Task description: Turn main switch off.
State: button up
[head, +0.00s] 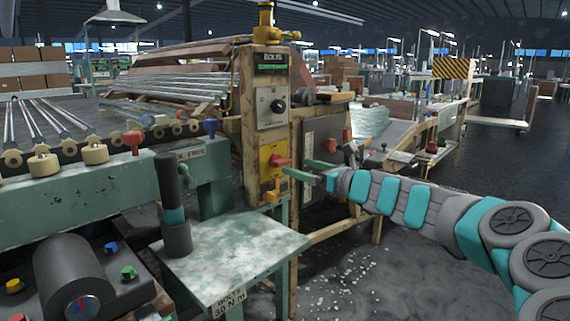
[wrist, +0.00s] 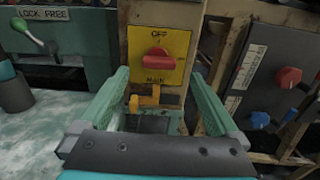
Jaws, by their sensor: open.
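The main switch is a red knob (head: 280,161) on a yellow plate (head: 265,156), on the front of a worn post. In the wrist view the red knob (wrist: 158,60) lies roughly level across the yellow plate (wrist: 173,38), with "OFF" above it and "MAIN" below. An orange latch-like part (wrist: 146,98) sits just under the plate. My gripper (head: 302,168) is open, its green fingers pointing at the plate from the right. In the wrist view my gripper (wrist: 160,80) has a finger on each side of the plate's lower part. Nothing is between the fingers. I cannot tell how far the tips are from the knob.
A grey panel with a black dial (head: 277,106) is above the plate. A dark panel with a red knob (wrist: 290,76) and a blue knob (wrist: 260,119) stands close at right. A green-handled lever (wrist: 22,25) is at left. A green table (head: 235,255) stands lower left.

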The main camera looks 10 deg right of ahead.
aim_at(285, 162)
jog(key=shift+x, duration=2.85)
jog(key=shift+a, duration=0.1)
jog(key=shift+c, duration=0.4)
jog(key=c, duration=1.3)
